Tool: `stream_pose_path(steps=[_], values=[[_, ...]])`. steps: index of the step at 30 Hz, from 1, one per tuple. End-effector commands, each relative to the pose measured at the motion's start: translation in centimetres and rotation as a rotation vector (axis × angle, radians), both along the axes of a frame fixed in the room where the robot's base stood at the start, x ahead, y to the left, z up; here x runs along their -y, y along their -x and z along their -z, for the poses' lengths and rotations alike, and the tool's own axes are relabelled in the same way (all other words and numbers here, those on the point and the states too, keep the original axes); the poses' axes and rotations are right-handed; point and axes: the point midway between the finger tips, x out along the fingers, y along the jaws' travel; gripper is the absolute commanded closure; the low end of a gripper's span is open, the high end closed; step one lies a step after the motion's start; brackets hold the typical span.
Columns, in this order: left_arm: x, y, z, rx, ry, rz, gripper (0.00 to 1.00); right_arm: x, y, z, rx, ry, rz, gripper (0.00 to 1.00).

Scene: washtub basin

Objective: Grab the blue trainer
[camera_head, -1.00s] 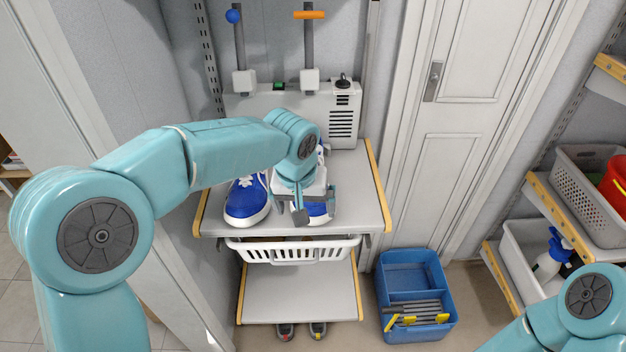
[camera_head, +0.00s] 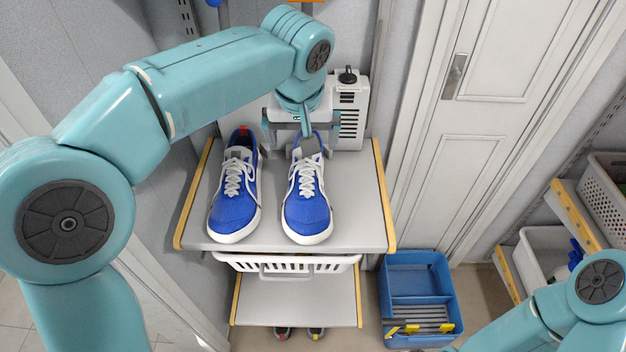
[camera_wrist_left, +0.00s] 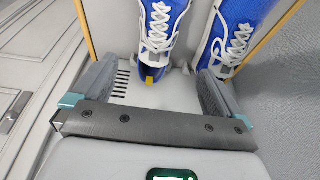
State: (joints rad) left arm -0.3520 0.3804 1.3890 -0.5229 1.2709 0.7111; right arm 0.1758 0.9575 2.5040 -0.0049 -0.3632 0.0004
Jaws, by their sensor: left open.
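Two blue trainers with white laces and white soles stand side by side on the upper grey shelf (camera_head: 269,232), toes toward me. The left one (camera_head: 236,205) and the right one (camera_head: 307,208) are apart. My left gripper (camera_head: 290,128) is open and empty at the heel end of the right trainer, in front of the white machine. In the left wrist view, the heel of that trainer (camera_wrist_left: 160,40) with a yellow tab lies just beyond and between the open fingers. The other trainer (camera_wrist_left: 232,35) is outside the right finger. My right gripper is out of view.
A white machine (camera_head: 349,110) stands at the back of the shelf. A white basket (camera_head: 287,264) hangs below it, above a lower shelf with small shoes beneath. A blue crate (camera_head: 418,295) stands on the floor at right. A door is behind it.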

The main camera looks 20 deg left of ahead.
Motion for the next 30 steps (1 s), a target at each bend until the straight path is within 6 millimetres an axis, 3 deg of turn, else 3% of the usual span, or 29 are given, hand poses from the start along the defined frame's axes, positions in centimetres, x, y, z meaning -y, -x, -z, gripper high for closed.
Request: stream_pose_path(steps=[5,15,23,30], values=[[-0.2,0.1,1.3,-0.002,-0.002,-0.002,0.0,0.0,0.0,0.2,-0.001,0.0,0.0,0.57],[-0.7,-1.6,8.7,-0.003,0.0,-0.003,0.0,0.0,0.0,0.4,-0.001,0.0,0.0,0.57],[-0.8,-2.5,10.9,0.0,-0.001,-0.001,0.0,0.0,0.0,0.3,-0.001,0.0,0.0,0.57],[-0.8,-3.9,14.4,-0.002,-0.001,-0.002,0.0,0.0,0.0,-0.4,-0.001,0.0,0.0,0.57]])
